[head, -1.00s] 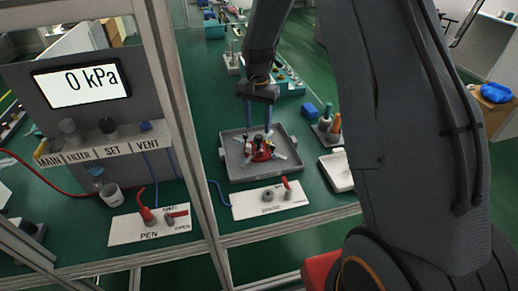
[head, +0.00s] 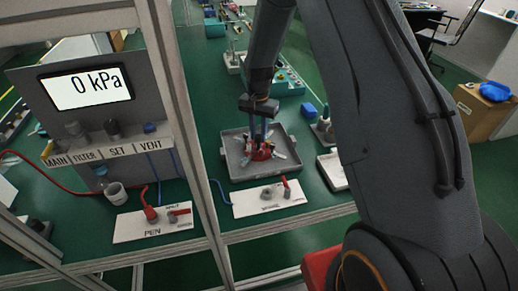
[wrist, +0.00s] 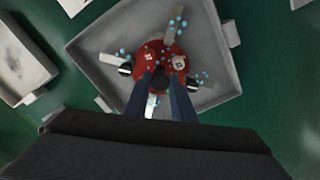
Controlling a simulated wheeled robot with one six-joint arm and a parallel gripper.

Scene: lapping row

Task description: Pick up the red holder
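The red holder (wrist: 148,57) sits in the grey tray (wrist: 215,45), with a dark knob (wrist: 160,79) at its middle. Pale flat pieces and dark ends stick out around it, and small blue bits are scattered on and near it. In the head view the holder (head: 262,155) shows small inside the tray (head: 238,178). My gripper (head: 260,138) points down over the holder, its two blue fingers reaching to the knob. In the wrist view the fingers (wrist: 160,84) stand on either side of the knob. I cannot tell whether they touch it.
A white plate with a red-handled valve (head: 268,198) lies in front of the tray. A shallow white tray (head: 333,170) and a rack of bottles (head: 325,128) stand to its right. A metal frame post (head: 190,130) rises on the left, beside the pressure panel (head: 85,88).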

